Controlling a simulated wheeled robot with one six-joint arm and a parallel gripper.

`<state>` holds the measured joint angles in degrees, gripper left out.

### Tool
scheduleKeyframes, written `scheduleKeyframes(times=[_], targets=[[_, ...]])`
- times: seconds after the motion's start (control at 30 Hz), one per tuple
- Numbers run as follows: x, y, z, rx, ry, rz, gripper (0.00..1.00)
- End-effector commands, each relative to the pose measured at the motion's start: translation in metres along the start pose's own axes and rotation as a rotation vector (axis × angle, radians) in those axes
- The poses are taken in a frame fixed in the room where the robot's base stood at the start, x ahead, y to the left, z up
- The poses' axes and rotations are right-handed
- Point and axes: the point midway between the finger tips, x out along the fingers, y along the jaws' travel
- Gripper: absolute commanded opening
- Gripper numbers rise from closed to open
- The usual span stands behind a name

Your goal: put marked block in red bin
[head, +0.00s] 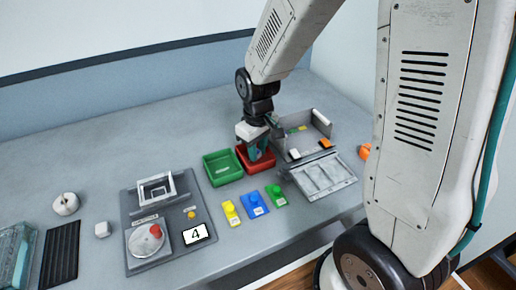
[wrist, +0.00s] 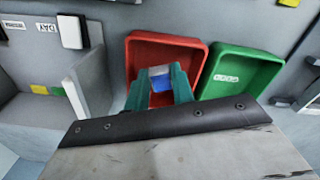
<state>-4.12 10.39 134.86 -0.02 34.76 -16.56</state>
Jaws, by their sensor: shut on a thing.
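The red bin (head: 262,167) stands on the grey table beside the green bin (head: 222,168). My gripper (head: 256,150) points down at the red bin, its teal fingers within the bin's outline. In the wrist view the fingers (wrist: 158,80) are shut on a small block (wrist: 160,84) with a white part and a blue part. The red bin (wrist: 133,52) lies behind and around it in that view. I cannot tell whether the block touches the bin floor. Any mark on it is not readable. In the head view the gripper and bin hide the block.
Yellow (head: 230,212), blue (head: 252,203) and green (head: 276,196) pieces with labels stand in front of the bins. A grey open box (head: 318,118) is to the right, with a slotted panel (head: 322,175). A control panel (head: 150,208) and a "4" card (head: 196,233) are left.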

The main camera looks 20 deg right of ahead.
Motion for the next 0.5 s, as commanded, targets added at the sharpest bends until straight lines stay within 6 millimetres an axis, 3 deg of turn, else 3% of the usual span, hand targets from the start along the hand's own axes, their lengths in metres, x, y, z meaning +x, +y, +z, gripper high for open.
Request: scheduleKeyframes(times=[0.4, 0.43, 0.5], targets=[[0.0029, -0.0001, 0.0, 0.0, 0.0, 0.0, 0.0], [0.0029, -0.0001, 0.0, 0.0, 0.0, 0.0, 0.33], [0.0029, -0.0001, 0.0, 0.0, 0.0, 0.0, 0.5]])
